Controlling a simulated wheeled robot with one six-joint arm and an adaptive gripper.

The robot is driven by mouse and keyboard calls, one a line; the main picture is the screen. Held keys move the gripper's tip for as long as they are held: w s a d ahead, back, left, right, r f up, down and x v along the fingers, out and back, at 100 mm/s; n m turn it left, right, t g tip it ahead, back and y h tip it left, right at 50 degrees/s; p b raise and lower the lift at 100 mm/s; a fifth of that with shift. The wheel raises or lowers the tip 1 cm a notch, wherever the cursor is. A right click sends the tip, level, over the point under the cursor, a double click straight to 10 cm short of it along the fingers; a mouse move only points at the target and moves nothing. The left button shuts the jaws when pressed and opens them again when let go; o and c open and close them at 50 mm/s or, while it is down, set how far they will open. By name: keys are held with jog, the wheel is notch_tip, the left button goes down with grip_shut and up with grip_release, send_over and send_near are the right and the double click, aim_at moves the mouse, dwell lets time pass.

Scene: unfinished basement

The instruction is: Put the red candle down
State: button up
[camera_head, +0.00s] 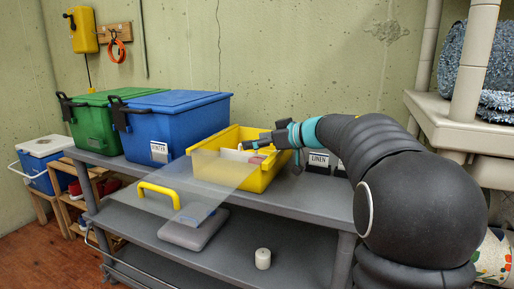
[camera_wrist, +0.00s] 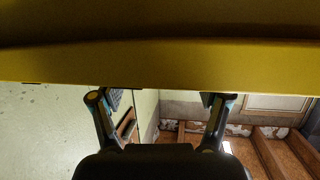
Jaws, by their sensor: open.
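My gripper (camera_head: 250,143) is over the yellow bin (camera_head: 269,172) on the grey shelf unit, in the head view. In the wrist view my gripper (camera_wrist: 158,98) has its two fingers spread wide apart, with nothing seen between them. A yellow surface (camera_wrist: 160,65), likely the bin's wall, fills the upper part of that view, close to the fingertips. A small reddish patch shows inside the bin below my gripper, among pale items; I cannot tell whether it is the red candle. No red candle is clearly seen elsewhere.
A clear panel with a yellow handle (camera_head: 158,194) is in front of the bin. Blue (camera_head: 180,124) and green (camera_head: 92,123) lidded boxes stand to the left. A white cylinder (camera_head: 263,259) and a grey flat case (camera_head: 194,231) are on the lower shelf, with bare room around them.

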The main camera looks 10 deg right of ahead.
jog(key=p+v, duration=0.1)
jog(key=v, duration=1.1)
notch_tip(320, 180, up, 7)
jog(key=a+m+t+h, duration=0.2)
jog(key=m+t+h, duration=0.15)
jog(key=t, duration=0.25)
jog(key=s+d+f+m+t+h, duration=0.1)
jog(key=s+d+m+h, duration=0.25)
jog(key=h, duration=0.45)
jog(key=s+a+f+g, duration=0.3)
jog(key=s+f+g, duration=0.1)
jog(key=s+f, duration=0.5)
jog(key=s+a+f+m+g+y, duration=0.1)
jog(key=s+a+f+g, duration=0.3)
jog(key=s+f, duration=0.4)
jog(key=s+a+f+g, duration=0.3)
jog(key=s+f+g, duration=0.1)
jog(key=s+f, duration=0.5)
jog(key=shift+s+a+f+m, duration=0.2)
jog(key=shift+s+f+m, duration=0.2)
jog(key=shift+s, duration=0.6)
